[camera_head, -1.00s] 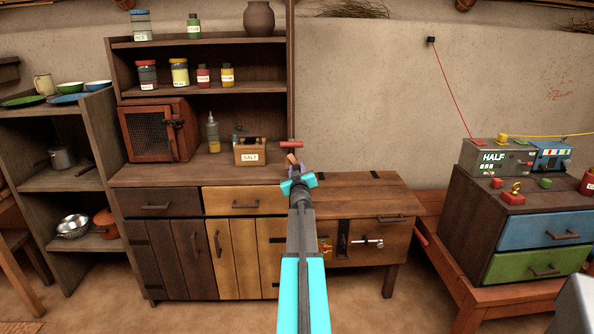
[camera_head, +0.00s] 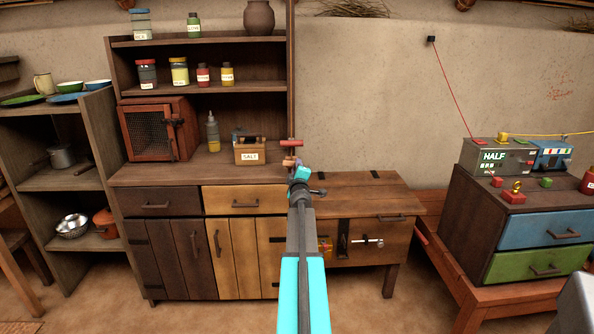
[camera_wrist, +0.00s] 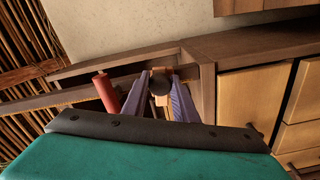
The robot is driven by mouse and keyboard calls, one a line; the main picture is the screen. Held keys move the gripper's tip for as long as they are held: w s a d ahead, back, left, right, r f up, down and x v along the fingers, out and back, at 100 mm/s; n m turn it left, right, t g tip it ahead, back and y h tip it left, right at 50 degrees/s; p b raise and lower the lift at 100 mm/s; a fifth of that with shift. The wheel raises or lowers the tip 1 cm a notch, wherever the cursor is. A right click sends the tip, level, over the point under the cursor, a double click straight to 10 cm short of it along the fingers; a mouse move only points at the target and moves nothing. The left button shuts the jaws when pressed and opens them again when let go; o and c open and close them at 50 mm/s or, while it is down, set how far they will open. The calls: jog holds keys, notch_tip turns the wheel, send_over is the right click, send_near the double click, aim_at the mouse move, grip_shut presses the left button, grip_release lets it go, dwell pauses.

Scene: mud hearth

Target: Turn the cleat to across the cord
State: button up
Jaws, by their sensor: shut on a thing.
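The cleat, a small tan wooden piece (camera_head: 288,161), sits on the upright post (camera_head: 291,70) at the right end of the shelf unit. In the wrist view its tan body (camera_wrist: 157,73) shows behind a dark round knob (camera_wrist: 159,85). My gripper (camera_wrist: 158,92) has a purple finger on each side of it and is shut on it. In the head view my gripper (camera_head: 294,165) partly hides the cleat, so its exact angle is unclear. A thin brown line (camera_wrist: 70,103), perhaps the cord, runs along the post in the wrist view.
A red bar (camera_head: 291,143) stands out just above the cleat; in the wrist view it is a red cylinder (camera_wrist: 106,92) close beside one finger. The salt box (camera_head: 249,151) stands left of my gripper. The low wooden top (camera_head: 360,190) at right is clear.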

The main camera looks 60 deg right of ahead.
jog(key=shift+n, duration=0.6)
jog(key=o, duration=1.1)
jog(key=shift+s, duration=0.1)
jog(key=shift+a, duration=0.1)
jog(key=shift+v, duration=6.8)
